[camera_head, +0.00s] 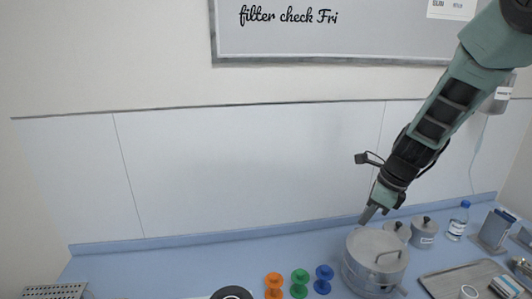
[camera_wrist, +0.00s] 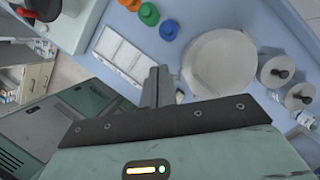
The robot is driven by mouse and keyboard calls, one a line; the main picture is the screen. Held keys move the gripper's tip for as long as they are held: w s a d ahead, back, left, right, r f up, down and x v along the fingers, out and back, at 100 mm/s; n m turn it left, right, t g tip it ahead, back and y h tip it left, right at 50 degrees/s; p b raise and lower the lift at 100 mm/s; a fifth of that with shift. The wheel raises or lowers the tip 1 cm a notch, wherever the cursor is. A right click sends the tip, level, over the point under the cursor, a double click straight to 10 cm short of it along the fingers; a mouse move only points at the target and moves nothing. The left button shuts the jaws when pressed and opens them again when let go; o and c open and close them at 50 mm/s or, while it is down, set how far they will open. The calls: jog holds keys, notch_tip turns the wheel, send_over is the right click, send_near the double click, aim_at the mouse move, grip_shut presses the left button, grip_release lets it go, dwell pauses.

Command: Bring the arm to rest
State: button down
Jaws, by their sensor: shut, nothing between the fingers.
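My gripper (camera_head: 367,214) is at the end of my arm, which reaches down from the upper right in the head view. Its fingers are together and hold nothing. The tip is in front of the wall panel in the picture, just above and left of a grey lidded pot (camera_head: 376,262); the gap between them is hard to judge. In the wrist view the closed fingers (camera_wrist: 157,86) show at the middle, beside a large round pale shape (camera_wrist: 219,62) that looks like the pot.
Orange (camera_head: 274,284), green (camera_head: 299,282) and blue (camera_head: 323,279) spool-like pieces stand left of the pot. Two small lidded jars (camera_head: 397,231) (camera_head: 423,231), a bottle (camera_head: 458,222) and a grey tray (camera_head: 446,282) are to its right. The counter's left stretch is mostly bare.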

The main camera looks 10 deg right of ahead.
jog(key=s+a+f+n+b, duration=0.2)
jog(key=s+a+n+b, duration=0.1)
jog(key=s+a+n, duration=0.3)
jog(key=s+a+f+n+g+b, duration=0.1)
jog(key=s+a+f+n+b, duration=0.1)
jog(key=s+a+n+b, duration=0.2)
jog(key=s+a+f+n+g+h+b, duration=0.1)
jog(key=s+a+n+b, duration=0.3)
jog(key=s+a+n, duration=0.4)
jog(key=s+n, duration=0.3)
jog(key=n, duration=0.4)
jog(key=shift+f, duration=0.4)
jog(key=c, duration=2)
grip_release()
jog(key=s+n, duration=0.2)
jog(key=s+f+n+h+b, duration=0.1)
jog(key=s+n, duration=0.1)
jog(key=n, duration=0.1)
jog(key=s+f+n+b, duration=0.1)
jog(key=s+n, duration=0.1)
jog(key=shift+n, duration=0.4)
jog(key=o, duration=0.6)
jog(key=shift+s+n+h, duration=0.3)
jog(key=shift+s+n, duration=0.05)
jog(key=shift+n, duration=0.05)
jog(key=shift+o, duration=0.2)
